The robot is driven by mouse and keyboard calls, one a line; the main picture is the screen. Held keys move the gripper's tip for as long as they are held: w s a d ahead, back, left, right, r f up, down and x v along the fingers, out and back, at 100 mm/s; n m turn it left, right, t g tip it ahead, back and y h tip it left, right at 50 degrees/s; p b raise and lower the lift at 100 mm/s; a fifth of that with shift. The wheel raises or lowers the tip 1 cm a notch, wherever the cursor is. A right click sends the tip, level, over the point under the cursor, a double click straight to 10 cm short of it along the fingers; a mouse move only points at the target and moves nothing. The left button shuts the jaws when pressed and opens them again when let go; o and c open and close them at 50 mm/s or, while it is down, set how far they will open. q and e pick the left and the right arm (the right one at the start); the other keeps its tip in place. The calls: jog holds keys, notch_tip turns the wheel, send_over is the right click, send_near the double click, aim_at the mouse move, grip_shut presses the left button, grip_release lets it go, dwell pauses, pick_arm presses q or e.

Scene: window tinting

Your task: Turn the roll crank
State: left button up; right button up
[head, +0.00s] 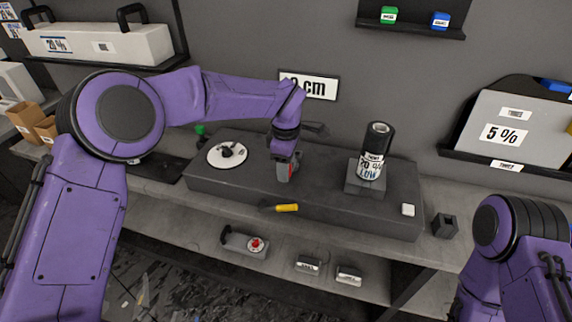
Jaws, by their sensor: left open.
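My left gripper (286,172) points down over the dark bench block, left of the roll. A small red part shows at its fingertips; I cannot tell whether it touches anything. It is open. A black film roll (377,148) with a white label stands upright on a square grey stand (364,184) at the right of the block. I cannot clearly make out the roll crank; a dark bar shows just behind the gripper, partly hidden. My right arm comes in at the lower right, and its gripper is out of view.
A white disc (227,155) with dark pieces lies left of the gripper. A yellow-handled tool (286,208) lies at the block's front edge. A small white block (408,210) sits at the right end. A lower shelf holds a red-knobbed device (255,244).

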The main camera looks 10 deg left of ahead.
pick_arm(q)
grip_shut()
